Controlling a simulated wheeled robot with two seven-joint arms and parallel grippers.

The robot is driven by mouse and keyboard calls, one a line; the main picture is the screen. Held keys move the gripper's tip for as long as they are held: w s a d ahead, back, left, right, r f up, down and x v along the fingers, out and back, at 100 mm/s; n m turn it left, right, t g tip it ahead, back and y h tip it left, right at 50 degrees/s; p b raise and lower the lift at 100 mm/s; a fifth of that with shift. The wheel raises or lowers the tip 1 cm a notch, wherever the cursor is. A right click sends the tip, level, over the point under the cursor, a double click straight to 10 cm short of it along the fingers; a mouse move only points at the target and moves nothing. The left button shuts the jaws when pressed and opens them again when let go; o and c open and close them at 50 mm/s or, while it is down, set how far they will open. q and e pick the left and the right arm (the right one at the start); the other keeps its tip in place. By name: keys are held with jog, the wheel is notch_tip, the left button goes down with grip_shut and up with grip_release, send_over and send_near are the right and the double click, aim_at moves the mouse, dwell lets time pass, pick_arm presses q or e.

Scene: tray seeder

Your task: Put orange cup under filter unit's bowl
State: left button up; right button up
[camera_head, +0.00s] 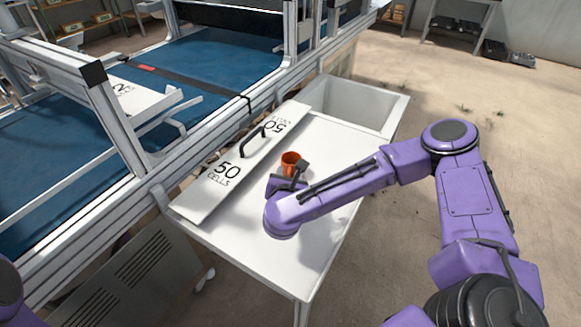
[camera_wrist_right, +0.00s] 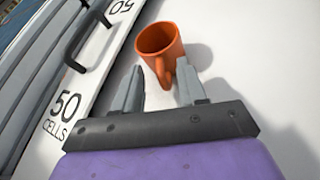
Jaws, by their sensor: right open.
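The orange cup (camera_head: 290,161) stands on the white table beside a plate marked "50 CELLS". In the right wrist view the cup (camera_wrist_right: 158,43) is just ahead of my right gripper (camera_wrist_right: 159,78), with its handle pointing toward the gap between the fingers. My right gripper (camera_head: 287,180) is open. The cup's handle appears near or between the fingertips; I cannot tell whether they touch it. A purple part of my left arm shows at the lower left edge, but my left gripper is out of view. I cannot make out a filter unit's bowl.
The white plate (camera_head: 213,188) with a black handle (camera_head: 250,141) lies left of the cup. A white basin (camera_head: 398,108) is at the table's far end. A metal-framed machine with a blue belt (camera_head: 215,62) runs along the left. The table (camera_head: 333,150) is clear right of the cup.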

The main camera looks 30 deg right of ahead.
jog(key=shift+w+d+f, duration=0.25)
jog(key=shift+w+d, duration=0.05)
jog(key=shift+w, duration=0.1)
grip_shut()
jog(key=shift+s, duration=0.1)
jog(key=shift+r, duration=0.15)
